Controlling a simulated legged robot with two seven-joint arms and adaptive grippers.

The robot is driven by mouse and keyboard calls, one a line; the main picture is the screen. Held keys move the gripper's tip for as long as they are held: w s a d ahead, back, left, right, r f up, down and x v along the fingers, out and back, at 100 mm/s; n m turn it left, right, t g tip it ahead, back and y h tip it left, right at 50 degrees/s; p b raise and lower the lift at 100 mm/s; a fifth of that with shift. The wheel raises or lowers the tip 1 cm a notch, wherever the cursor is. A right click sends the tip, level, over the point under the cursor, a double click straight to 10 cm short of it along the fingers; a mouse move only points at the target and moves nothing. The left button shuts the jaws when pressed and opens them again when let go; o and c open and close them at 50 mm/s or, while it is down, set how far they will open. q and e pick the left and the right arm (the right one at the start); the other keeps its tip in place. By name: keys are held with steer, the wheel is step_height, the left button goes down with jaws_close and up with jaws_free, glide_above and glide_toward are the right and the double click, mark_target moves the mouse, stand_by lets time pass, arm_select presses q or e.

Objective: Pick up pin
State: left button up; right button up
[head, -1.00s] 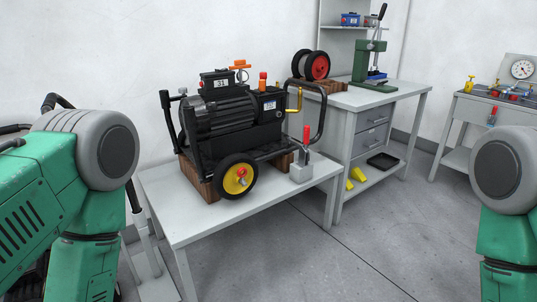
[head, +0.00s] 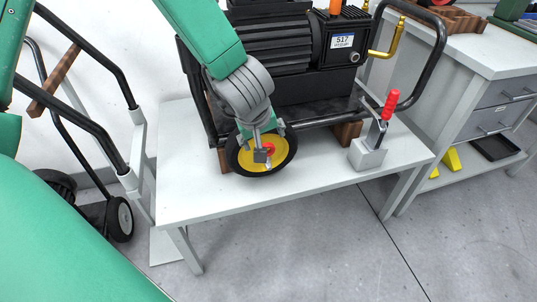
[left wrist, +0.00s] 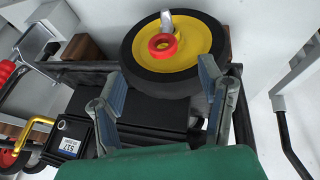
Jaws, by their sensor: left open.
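The pin (left wrist: 154,49), with a red ring and a grey end, sits at the hub of the yellow-centred black wheel (left wrist: 199,49) in the left wrist view. In the head view, a bit of its red (head: 269,149) shows behind my gripper. My left gripper (head: 262,156) is open and in front of the wheel. In the left wrist view, its two fingers (left wrist: 162,84) are spread, with the pin beyond their tips and in line with the gap. Nothing is between the fingers. My right gripper is out of view.
The wheel belongs to a black framed machine (head: 290,90) on a white table (head: 200,199). A red-handled clamp (head: 369,152) stands at the table's right. A black-handled cart (head: 85,120) is at left, and a drawer bench (head: 480,95) at right. The table front is clear.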

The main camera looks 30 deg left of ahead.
mark_target(272, 147)
arm_select(q)
steer(key=b+x, duration=0.4)
steer(key=x, duration=0.7)
steer(key=shift+a+f+b, duration=0.1)
steer(key=shift+a+b, duration=0.1)
steer(key=shift+b, duration=0.1)
steer(key=shift+s, duration=0.1)
steer(key=shift+c, duration=0.4)
steer(key=c, duration=1)
